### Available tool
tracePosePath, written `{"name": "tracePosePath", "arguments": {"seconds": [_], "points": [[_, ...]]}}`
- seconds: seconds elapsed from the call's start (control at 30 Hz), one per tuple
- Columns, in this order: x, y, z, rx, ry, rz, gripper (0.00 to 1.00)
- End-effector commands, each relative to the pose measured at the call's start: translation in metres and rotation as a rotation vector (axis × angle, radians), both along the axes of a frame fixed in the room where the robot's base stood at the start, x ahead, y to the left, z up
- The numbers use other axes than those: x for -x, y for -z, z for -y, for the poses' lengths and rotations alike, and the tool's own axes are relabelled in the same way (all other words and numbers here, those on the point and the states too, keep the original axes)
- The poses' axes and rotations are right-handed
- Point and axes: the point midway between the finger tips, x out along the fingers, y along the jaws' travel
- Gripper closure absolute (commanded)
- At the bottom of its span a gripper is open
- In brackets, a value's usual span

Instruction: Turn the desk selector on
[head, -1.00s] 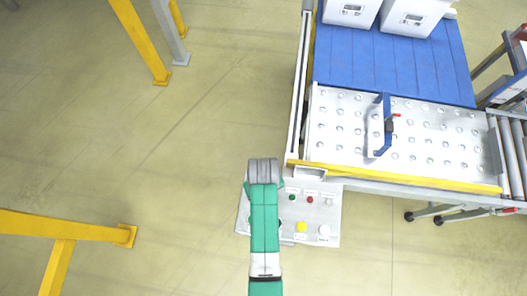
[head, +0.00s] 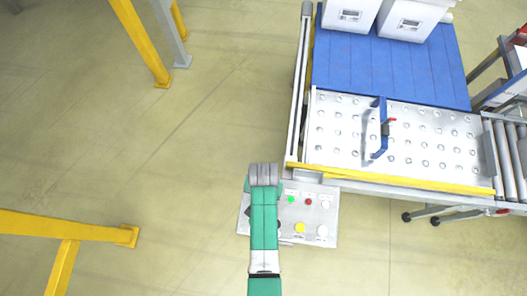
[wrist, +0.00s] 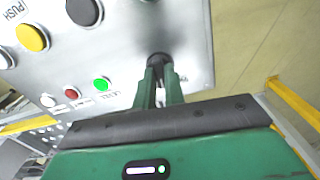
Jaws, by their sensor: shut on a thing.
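The desk is a grey control panel (head: 316,216) with coloured buttons, partly covered by my green arm in the head view. In the wrist view the panel (wrist: 125,60) fills the upper left. The black selector knob (wrist: 158,57) is at the panel's right part. My gripper (wrist: 160,80) is shut on the selector, one green finger on each side. The fingers hide much of the knob, so its exact angle is hard to read. A green lamp (wrist: 102,84) on the panel is brightly lit; it also glows in the head view (head: 291,199).
Near the selector are a black button (wrist: 85,10), a yellow button (wrist: 32,37) and a red one (wrist: 71,97). A conveyor table with a yellow edge (head: 400,180) stands behind the panel. Yellow posts (head: 140,40) stand left, with open floor between.

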Motion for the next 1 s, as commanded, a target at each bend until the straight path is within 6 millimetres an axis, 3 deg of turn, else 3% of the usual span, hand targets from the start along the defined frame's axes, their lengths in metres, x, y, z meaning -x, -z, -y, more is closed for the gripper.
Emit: {"name": "tracePosePath", "arguments": {"seconds": [0.5, 1.0], "points": [[-0.0007, -0.0013, 0.0001, 0.000, 0.358, 0.002, 1.00], [-0.0006, -0.0004, 0.0000, 0.000, 0.451, 0.001, 1.00]]}}
